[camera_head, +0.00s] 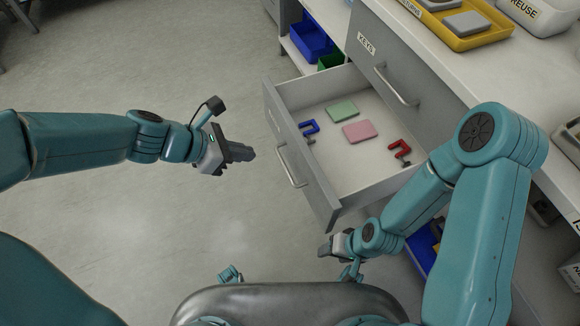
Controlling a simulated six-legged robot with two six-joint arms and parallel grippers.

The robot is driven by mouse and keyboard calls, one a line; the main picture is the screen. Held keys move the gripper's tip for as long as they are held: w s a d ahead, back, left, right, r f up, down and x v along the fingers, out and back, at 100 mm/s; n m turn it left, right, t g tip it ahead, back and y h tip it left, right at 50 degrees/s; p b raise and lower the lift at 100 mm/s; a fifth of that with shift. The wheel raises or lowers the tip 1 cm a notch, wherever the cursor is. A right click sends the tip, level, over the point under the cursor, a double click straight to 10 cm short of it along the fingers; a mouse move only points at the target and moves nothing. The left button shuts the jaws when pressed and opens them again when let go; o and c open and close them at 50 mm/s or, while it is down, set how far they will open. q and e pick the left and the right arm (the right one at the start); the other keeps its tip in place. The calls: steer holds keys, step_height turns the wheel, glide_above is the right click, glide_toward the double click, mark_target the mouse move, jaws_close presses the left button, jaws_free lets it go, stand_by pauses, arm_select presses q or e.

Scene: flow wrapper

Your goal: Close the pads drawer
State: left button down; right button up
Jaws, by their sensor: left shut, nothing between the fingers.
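The pads drawer (387,178) is pulled well out of the grey cabinet, below the drawer labelled KEYS. Inside it lie a green pad (342,110), a pink pad (359,132), a blue clamp (309,129) and a red clamp (399,150). Its front panel carries a bar handle (291,167). My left gripper (250,154) is shut and empty, left of the drawer front and apart from it. My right gripper (326,250) is near the drawer's front lower corner, partly hidden by its own wrist; its fingers are too unclear to read.
The KEYS drawer (384,68) above is shut, with a bar handle. The white counter top holds a yellow tray (484,37) and a REUSE bin (545,14). The floor to the left is clear.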

arm_select(q)
steer(key=b, duration=0.5)
glide_toward(302, 156)
step_height(302, 156, down, 5)
steer(key=shift+w+d+r, duration=0.15)
steer(key=shift+w+d, duration=0.1)
steer(key=shift+d, duration=0.35)
steer(key=shift+w+d+r, duration=0.1)
steer(key=shift+w+d, duration=0.2)
steer(key=shift+d, duration=0.35)
steer(key=shift+w+d+r, duration=0.15)
steer(key=shift+w+d, duration=0.1)
steer(key=shift+d, duration=0.35)
arm_select(e)
steer(key=f, duration=0.5)
steer(key=shift+w+d+f, duration=0.2)
steer(key=shift+w+f, duration=0.05)
arm_select(q)
steer(key=shift+d, duration=0.1)
arm_select(e)
steer(key=shift+r, duration=0.1)
